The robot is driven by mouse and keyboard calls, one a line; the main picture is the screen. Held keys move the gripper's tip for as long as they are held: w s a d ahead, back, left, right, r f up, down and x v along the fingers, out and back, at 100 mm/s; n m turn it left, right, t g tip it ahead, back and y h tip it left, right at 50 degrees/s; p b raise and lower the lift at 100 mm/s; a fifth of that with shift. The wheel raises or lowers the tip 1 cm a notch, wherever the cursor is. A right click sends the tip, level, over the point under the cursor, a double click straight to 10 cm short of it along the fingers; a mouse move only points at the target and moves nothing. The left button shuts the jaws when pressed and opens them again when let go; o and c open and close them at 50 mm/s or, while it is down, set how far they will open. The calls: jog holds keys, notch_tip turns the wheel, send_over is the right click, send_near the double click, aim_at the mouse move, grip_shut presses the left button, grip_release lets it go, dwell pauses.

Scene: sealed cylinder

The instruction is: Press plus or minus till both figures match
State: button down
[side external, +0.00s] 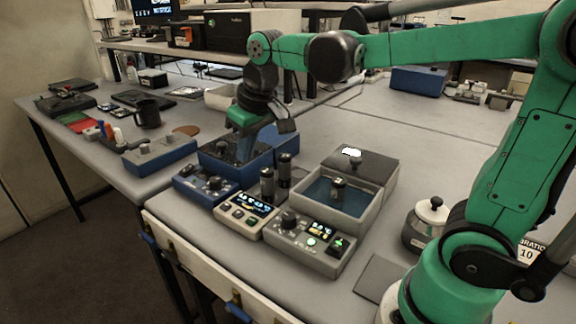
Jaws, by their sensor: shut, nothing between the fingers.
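A small beige control box (228,219) stands near the table's front edge, with a dark display (251,204) showing lit figures too small to read. Small buttons sit on its face below the display; their plus or minus marks cannot be made out.
A grey control box (282,250) with knob, small display and lit buttons stands at right. A blue control box (186,189) with a knob stands at left. Dark cylinders (284,170) stand behind the beige box.

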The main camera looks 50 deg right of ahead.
jog(key=shift+w+d, duration=0.15)
jog(key=shift+w, duration=0.3)
send_near(237, 212)
jog(key=x, duration=0.5)
jog(key=shift+w+f, duration=0.2)
jog(key=shift+w, duration=0.15)
jog(key=shift+f, duration=0.75)
